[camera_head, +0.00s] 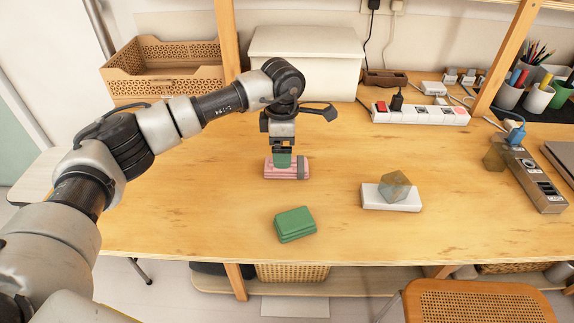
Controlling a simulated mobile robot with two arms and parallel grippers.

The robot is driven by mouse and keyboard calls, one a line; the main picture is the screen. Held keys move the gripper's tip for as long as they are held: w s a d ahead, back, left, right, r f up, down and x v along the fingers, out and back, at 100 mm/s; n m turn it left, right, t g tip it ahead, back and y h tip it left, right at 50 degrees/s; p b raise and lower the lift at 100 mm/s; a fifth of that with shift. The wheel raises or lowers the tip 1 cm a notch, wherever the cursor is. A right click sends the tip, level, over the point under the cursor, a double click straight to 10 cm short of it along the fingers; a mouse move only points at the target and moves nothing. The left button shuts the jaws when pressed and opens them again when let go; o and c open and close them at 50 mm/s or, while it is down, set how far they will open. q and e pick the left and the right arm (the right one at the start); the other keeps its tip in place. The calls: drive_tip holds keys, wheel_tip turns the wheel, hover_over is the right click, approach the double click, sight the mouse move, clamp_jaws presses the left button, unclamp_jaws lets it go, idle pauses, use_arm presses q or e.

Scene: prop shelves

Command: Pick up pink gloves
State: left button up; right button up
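A pink folded item (298,171), which looks like the pink gloves, lies on the wooden table near its middle, with a grey band at its right end. My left gripper (283,158) points down right over it, at or just above its top. A small green patch shows at the fingertips, and I cannot tell whether it is part of the gripper. The gripper hides part of the pink item, and I cannot tell whether the fingers are closed on it. My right gripper is not in view.
A green folded item (295,224) lies nearer the front edge. A white block (376,198) with a brownish faceted piece (396,186) is to the right. Behind stand a wooden basket (160,78), a white box (305,62) and a white power strip (420,115). Clear table (340,150) lies between.

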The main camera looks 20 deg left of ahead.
sight(299, 169)
use_arm(q)
drive_tip(key=f, duration=0.6)
drive_tip(key=shift+w+d, duration=0.15)
drive_tip(key=shift+w, duration=0.15)
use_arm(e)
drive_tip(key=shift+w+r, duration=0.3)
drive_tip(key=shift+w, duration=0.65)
use_arm(q)
drive_tip(key=shift+c, duration=0.4)
drive_tip(key=c, duration=0.9)
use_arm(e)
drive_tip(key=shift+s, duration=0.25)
use_arm(q)
drive_tip(key=shift+r, duration=0.15)
